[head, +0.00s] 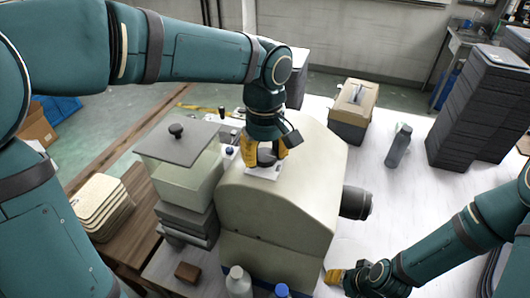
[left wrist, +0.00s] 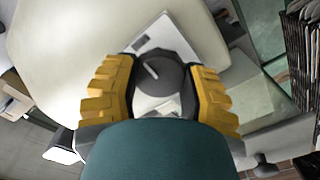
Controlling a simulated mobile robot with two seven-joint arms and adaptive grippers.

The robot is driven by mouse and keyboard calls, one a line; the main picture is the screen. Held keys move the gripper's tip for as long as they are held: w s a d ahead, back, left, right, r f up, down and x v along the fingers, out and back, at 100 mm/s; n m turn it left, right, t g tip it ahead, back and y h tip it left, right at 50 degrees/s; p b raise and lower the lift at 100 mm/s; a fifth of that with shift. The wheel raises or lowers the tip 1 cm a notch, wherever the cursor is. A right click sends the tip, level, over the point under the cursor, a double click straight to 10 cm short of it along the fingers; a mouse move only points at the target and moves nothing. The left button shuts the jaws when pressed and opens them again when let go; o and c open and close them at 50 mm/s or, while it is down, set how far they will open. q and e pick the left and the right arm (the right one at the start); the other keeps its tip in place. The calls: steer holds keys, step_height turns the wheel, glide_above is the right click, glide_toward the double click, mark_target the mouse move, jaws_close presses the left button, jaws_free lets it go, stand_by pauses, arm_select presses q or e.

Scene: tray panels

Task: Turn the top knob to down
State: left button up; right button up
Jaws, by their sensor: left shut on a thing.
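A round dark grey knob (head: 266,157) sits on a white plate (head: 262,173) on top of a cream machine housing (head: 270,215). In the left wrist view the knob (left wrist: 160,88) carries a short white line that points to the upper left of the picture. The plate (left wrist: 172,32) shows behind it. My left gripper (head: 266,150) comes down from above, with one yellow finger on each side of the knob, shut on it. The fingers hide the knob's sides. My right gripper (head: 334,276) is low at the front right, away from the knob; its finger gap is not clear.
A glass-like box with a grey lid (head: 178,140) stands left of the housing. A dark cylinder (head: 355,203) sticks out at the housing's right. A grey bottle (head: 398,146), a tan-topped box (head: 354,103) and dark stacked trays (head: 475,110) stand farther right. White table is clear between them.

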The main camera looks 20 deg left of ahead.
mark_target(265, 154)
arm_select(q)
steer(key=shift+f+n, duration=0.1)
steer(key=shift+n, duration=0.4)
steer(key=o, duration=1.3)
steer(key=shift+c, duration=0.2)
step_height(265, 154, up, 12)
